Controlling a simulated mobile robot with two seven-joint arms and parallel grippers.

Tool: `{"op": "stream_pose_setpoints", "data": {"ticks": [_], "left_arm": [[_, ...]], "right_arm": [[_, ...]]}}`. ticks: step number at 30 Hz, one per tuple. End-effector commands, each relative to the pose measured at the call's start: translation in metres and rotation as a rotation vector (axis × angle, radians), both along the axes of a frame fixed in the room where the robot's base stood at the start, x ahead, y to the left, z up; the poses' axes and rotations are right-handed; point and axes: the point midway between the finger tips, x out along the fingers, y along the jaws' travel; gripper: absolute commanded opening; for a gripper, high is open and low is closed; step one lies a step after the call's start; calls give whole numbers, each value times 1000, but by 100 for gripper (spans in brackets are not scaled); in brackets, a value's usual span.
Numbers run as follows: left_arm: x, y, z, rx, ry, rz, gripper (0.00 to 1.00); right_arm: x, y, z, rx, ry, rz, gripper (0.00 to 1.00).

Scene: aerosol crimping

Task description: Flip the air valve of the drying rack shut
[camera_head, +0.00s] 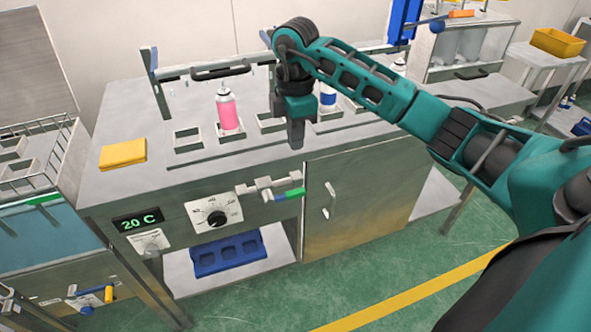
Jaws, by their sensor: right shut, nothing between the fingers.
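A metal valve (262,187) with a green and blue lever (290,194) is on the front panel of the middle bench, right of a round dial. The lever points right, roughly level. I cannot tell from the picture alone whether this is the drying rack's air valve. My right gripper (296,143) points down over the bench's front edge, above and apart from the lever. It is shut and empty. A pink can (228,111) and a white-and-blue can (327,97) stand in square holders on the bench. My left gripper is not in view.
A black dial (216,218), a "20 C" display (138,220) and a cabinet door handle (328,201) are on the bench front. A yellow block (122,154) lies on top. A blue tray (228,254) sits on the lower shelf. The green floor in front is clear.

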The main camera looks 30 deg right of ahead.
Motion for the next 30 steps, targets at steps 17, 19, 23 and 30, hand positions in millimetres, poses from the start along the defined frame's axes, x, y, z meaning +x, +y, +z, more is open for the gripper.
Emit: {"op": "stream_pose_setpoints", "data": {"ticks": [17, 19, 23, 30], "left_arm": [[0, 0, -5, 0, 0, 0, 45], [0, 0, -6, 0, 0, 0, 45], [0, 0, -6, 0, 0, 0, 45], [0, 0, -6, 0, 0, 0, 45]], "right_arm": [[-1, 1, -108, 2, 4, 1, 0], [-1, 1, -118, 3, 3, 2, 0], [0, 1, -131, 1, 1, 2, 0], [0, 0, -138, 1, 1, 2, 0]]}}
